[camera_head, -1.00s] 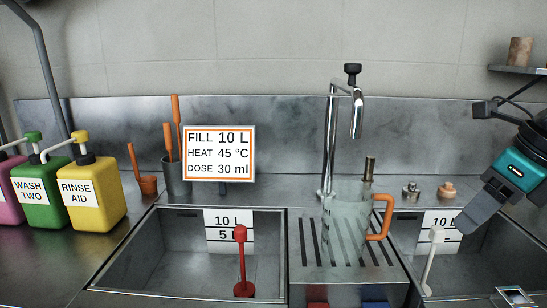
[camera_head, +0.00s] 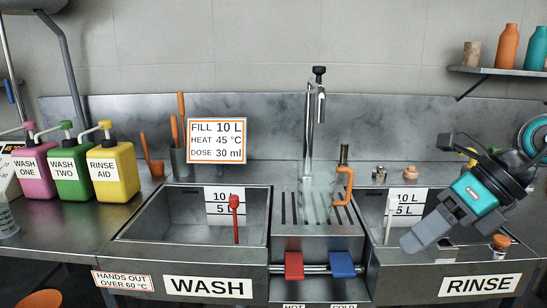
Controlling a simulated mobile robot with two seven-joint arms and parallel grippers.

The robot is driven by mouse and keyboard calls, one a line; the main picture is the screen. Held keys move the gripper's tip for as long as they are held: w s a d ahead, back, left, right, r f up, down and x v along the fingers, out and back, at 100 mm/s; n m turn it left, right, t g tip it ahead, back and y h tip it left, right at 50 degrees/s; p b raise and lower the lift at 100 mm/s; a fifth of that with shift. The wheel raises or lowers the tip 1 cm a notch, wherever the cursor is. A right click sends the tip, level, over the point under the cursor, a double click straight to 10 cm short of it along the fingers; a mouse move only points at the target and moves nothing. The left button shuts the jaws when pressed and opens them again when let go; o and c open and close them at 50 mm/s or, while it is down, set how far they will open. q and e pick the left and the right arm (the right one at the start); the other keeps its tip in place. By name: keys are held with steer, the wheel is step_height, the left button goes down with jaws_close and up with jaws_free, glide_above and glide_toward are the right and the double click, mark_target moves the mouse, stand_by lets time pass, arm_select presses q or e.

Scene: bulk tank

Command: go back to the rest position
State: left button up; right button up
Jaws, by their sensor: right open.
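My right gripper (camera_head: 427,227) shows at the right of the head view, in front of the rinse basin (camera_head: 379,208). Its jaws are open and nothing shows between them. It points down and to the left, over the basin's right part, and hides some of it. My left gripper is not in view. A clear jug with an orange handle (camera_head: 343,187) stands on the slotted drainer between the basins, below the chrome tap (camera_head: 309,130). The right gripper is apart from the jug, to its right.
The wash basin (camera_head: 160,226) holds a red upright plug handle (camera_head: 235,218). Pink (camera_head: 36,175), green (camera_head: 71,180) and yellow (camera_head: 113,173) pump bottles stand at left. Red (camera_head: 294,266) and blue (camera_head: 342,265) pedals sit at the front. A shelf (camera_head: 510,72) with bottles hangs upper right.

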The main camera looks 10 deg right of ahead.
steer(key=w+a+f+m+t+y+p, duration=0.1)
steer(key=w+a+m+t+y+p, duration=0.15)
steer(key=a+m+y, duration=0.3)
steer(key=w+a+f+m+t+y+p, duration=0.1)
steer(key=w+a+m+t+y, duration=0.1)
steer(key=a+m+t+y, duration=0.3)
step_height(320, 180, down, 17)
steer(key=s+d+m+t+h+p, duration=0.2)
steer(key=m+t+h, duration=0.3)
steer(key=m+h, duration=1.25)
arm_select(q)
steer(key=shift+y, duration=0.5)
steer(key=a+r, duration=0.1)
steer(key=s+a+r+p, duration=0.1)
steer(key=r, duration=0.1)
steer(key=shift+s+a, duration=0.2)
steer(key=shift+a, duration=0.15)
arm_select(e)
steer(key=s+a+f+m+g+y, duration=0.2)
steer(key=s+f+m+g, duration=0.3)
steer(key=s+f+m, duration=0.4)
step_height(320, 180, down, 2)
steer(key=shift+s+a+f+m+y, duration=0.15)
steer(key=shift+s+a+m+y, duration=0.2)
steer(key=shift+a, duration=0.35)
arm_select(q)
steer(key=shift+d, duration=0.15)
arm_select(e)
steer(key=shift+w, duration=0.1)
